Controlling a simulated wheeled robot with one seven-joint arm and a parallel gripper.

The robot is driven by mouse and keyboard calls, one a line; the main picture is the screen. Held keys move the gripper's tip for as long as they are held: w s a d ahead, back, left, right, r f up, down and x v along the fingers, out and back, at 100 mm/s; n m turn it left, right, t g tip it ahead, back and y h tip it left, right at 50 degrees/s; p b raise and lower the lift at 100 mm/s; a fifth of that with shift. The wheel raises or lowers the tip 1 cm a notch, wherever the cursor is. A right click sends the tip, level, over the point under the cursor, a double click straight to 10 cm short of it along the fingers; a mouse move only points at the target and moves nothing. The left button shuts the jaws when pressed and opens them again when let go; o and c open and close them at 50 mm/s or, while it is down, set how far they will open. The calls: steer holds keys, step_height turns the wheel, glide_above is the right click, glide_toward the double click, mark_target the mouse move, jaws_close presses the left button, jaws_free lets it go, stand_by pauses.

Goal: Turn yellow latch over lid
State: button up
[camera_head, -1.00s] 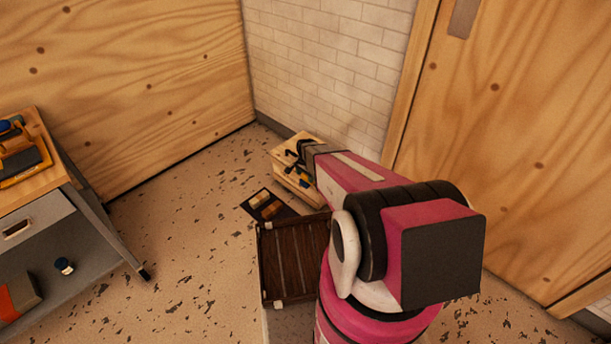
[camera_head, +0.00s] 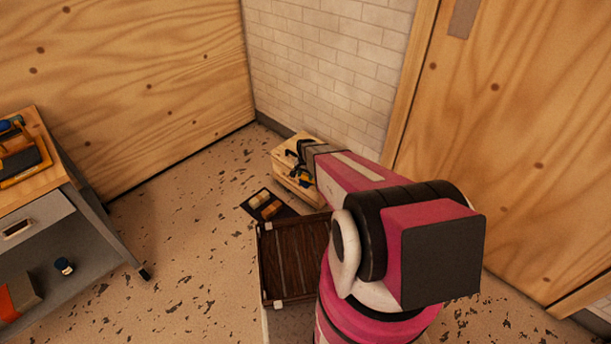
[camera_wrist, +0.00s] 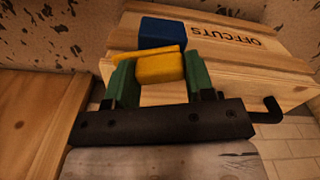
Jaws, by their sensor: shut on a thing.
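The yellow latch (camera_wrist: 158,68) is a small block between the green fingers of my gripper (camera_wrist: 157,82) in the wrist view. My gripper is shut on it. A blue block (camera_wrist: 163,33) is just behind the latch, against the pale wooden box (camera_wrist: 215,60) lettered OFFCUTS. The planked top face with the lettering seems to be the lid (camera_wrist: 245,42). In the head view the box (camera_head: 284,165) stands on the floor by the brick wall, with my gripper (camera_head: 302,160) at it. My arm hides the box's right part, and the latch is too small to tell there.
A black hook (camera_wrist: 268,110) sticks out at the box's right in the wrist view. A dark slatted crate (camera_head: 290,262) and a dark tray with rolls (camera_head: 267,206) are nearer in the head view. A workbench (camera_head: 50,195) is at left, with open floor between.

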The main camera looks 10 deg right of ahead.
mark_target(305, 174)
steer(key=n, duration=1.4)
stand_by(0.5)
steer(key=o, duration=0.9)
step_height(305, 174, up, 11)
steer(key=shift+f, duration=0.1)
stand_by(0.4)
steer(key=s+r+m, duration=0.2)
steer(key=s+r, duration=0.4)
steer(key=s, duration=0.1)
steer(key=s+r+m, duration=0.2)
steer(key=s+r, duration=0.4)
steer(key=s, duration=0.1)
steer(key=s+r+m, duration=0.3)
steer(key=s+r, duration=0.3)
steer(key=s, duration=0.1)
steer(key=shift+s+r, duration=0.25)
steer(key=shift+r, duration=0.15)
